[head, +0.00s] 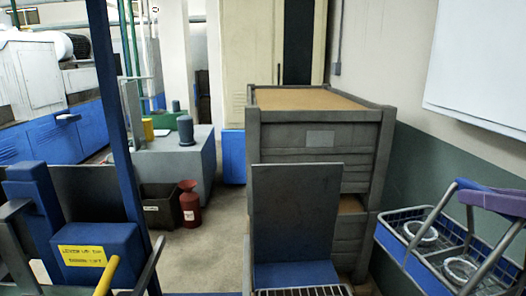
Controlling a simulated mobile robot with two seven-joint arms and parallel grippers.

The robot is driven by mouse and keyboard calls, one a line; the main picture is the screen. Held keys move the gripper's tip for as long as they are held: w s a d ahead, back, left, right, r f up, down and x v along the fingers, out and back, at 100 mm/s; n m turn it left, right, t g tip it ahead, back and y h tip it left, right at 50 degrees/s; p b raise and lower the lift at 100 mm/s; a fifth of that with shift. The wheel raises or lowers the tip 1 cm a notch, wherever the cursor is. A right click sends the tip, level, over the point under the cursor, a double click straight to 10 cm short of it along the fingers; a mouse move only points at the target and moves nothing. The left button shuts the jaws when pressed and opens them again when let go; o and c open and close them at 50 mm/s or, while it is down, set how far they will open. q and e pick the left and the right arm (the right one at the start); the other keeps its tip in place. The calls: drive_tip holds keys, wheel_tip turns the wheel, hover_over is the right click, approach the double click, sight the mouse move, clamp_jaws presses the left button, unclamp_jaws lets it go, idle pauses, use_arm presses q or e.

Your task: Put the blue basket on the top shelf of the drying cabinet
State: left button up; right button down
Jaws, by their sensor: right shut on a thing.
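The blue basket (387,241) is at the right edge, a wire-sided basket with a blue lower band and grey handle bars. White rings (420,230) lie inside it. My right gripper (468,191), purple-blue, comes in from the right edge and is shut on the basket's handle at the top. The basket's right part is cut off by the frame. My left gripper is not in view. A tall cream cabinet (262,42) stands at the back; I cannot tell whether it is the drying cabinet, and no shelf shows.
Stacked grey crates (318,140) stand ahead, with a grey-and-blue upright panel (297,205) before them. A blue lever machine (90,245) is at lower left. A red can (190,207) and a dark bin (160,207) stand on the floor (215,245). A white board hangs right.

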drive_tip(key=s+a+r+n+g+y, duration=0.6)
drive_tip(key=s+a+r+n+y, duration=0.35)
drive_tip(key=s+r, duration=0.2)
wheel_tip(320, 180, up, 18)
drive_tip(key=p, duration=2.1)
drive_tip(key=shift+w+a+f+m+h, duration=0.15)
drive_tip(key=shift+a+m+h, duration=0.2)
